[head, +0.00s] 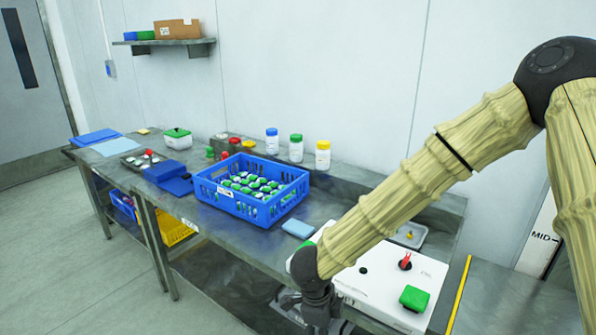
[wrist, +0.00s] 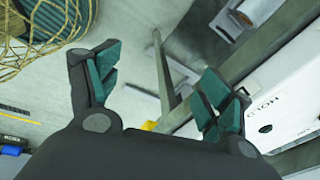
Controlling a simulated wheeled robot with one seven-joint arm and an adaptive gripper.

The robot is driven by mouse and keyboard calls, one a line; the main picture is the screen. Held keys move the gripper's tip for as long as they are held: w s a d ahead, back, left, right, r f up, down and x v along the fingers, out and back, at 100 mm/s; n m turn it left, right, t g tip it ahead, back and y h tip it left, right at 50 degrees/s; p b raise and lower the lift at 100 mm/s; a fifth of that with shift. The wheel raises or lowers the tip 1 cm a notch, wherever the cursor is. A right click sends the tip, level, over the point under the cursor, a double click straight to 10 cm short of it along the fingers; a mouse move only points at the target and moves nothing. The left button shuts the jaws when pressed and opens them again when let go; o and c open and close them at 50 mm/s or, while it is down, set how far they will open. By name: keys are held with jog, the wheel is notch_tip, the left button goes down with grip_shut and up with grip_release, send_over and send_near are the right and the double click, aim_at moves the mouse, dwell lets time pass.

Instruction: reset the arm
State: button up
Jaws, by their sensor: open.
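My arm crosses the right side of the head view and bends down in front of the bench (head: 235,252). My gripper (head: 318,318) hangs at the bottom of that view, by the front of a white box, with its fingertips out of sight. In the wrist view my gripper (wrist: 155,85) shows two dark fingers with green pads spread wide apart. Nothing is between them. The white box (head: 385,285) has a red knob (head: 405,261) and a green button (head: 415,298) on top; my forearm hides part of it.
A blue crate (head: 249,212) of green-and-white capped pieces stands mid-bench. Bottles with blue (head: 272,140), green (head: 296,147) and yellow (head: 323,154) caps stand behind it. A yellow crate (head: 170,229) sits under the bench. Floor (head: 85,270) at the left is clear.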

jog(key=s+d+f+n+t, duration=0.1)
jog(key=s+d+f+n, duration=0.25)
jog(key=f, duration=0.25)
jog(key=s+d+f+n+h, duration=0.1)
jog(key=s+d+f+n, duration=0.15)
jog(key=d+f, duration=0.2)
jog(key=s+d+f+n+t, duration=0.1)
jog(key=s+d+f+n, duration=0.25)
jog(key=f, duration=0.35)
jog(key=s+d+f+n+g+y, duration=0.1)
jog(key=s+f+n, duration=0.3)
jog(key=s, duration=0.6)
jog(key=s+d+f+n+g+y, duration=0.1)
jog(key=s+d+f+n, duration=0.3)
jog(key=s+n, duration=0.3)
jog(key=s, duration=0.3)
jog(key=shift+s+f+g+y, duration=0.2)
jog(key=shift+g+y, duration=0.1)
jog(key=shift+y, duration=0.1)
jog(key=shift+w+n, duration=0.1)
jog(key=shift+n, duration=0.15)
